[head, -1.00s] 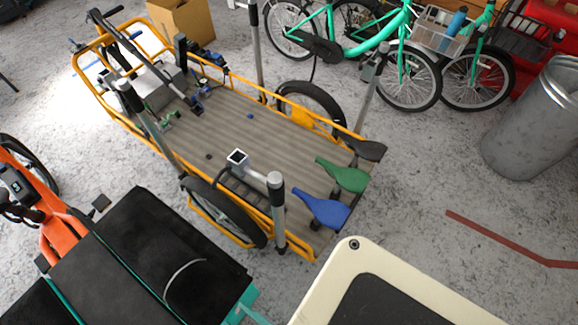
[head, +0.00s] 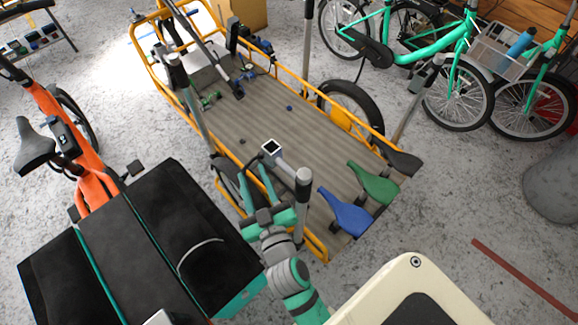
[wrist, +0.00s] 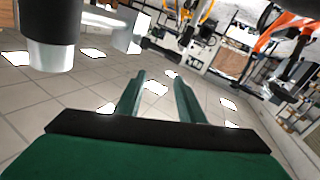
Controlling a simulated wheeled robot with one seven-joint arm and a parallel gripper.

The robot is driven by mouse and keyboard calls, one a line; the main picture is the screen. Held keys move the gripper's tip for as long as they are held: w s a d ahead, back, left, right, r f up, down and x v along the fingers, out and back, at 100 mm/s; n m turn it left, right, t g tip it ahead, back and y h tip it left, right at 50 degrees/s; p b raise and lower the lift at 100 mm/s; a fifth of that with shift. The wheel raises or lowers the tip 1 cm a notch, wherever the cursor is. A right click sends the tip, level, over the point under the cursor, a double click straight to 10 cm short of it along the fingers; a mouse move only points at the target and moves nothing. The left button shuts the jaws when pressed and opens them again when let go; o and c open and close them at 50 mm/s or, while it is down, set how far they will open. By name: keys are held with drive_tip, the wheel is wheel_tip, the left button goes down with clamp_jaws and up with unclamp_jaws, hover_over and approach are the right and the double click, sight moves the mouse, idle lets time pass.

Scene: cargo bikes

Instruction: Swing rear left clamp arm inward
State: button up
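The near rear post of the yellow cargo bike (head: 312,238) is a grey tube (head: 299,215) with a dark top. In the wrist view the open fingers (wrist: 161,76) point at empty space, and a grey post with a dark section (wrist: 48,35) stands close at the left. Contact with the clamp arm does not show.
Other posts (head: 307,45) rise around the deck. A cream-edged panel (head: 400,285) is at bottom right, and green bikes (head: 455,60) stand behind.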

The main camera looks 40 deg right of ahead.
drive_tip(key=w+d+r+m+g+h, duration=0.1)
drive_tip(key=w+d+r+m+h, duration=0.25)
drive_tip(key=d+r, duration=0.25)
drive_tip(key=w+d+r+m+g+h, duration=0.1)
drive_tip(key=w+d+r+m+h, duration=0.1)
drive_tip(key=d+r+m+h, duration=0.3)
drive_tip(key=s+d+r+m+g+h, duration=0.35)
drive_tip(key=d+r+m+g, duration=0.45)
drive_tip(key=d+m+g, duration=0.3)
drive_tip(key=m+g+y, duration=0.4)
drive_tip(key=m+y, duration=1.1)
approach(290, 170)
drive_tip(key=x, duration=0.8)
drive_tip(key=shift+f, duration=0.15)
drive_tip(key=shift+c, duration=0.6)
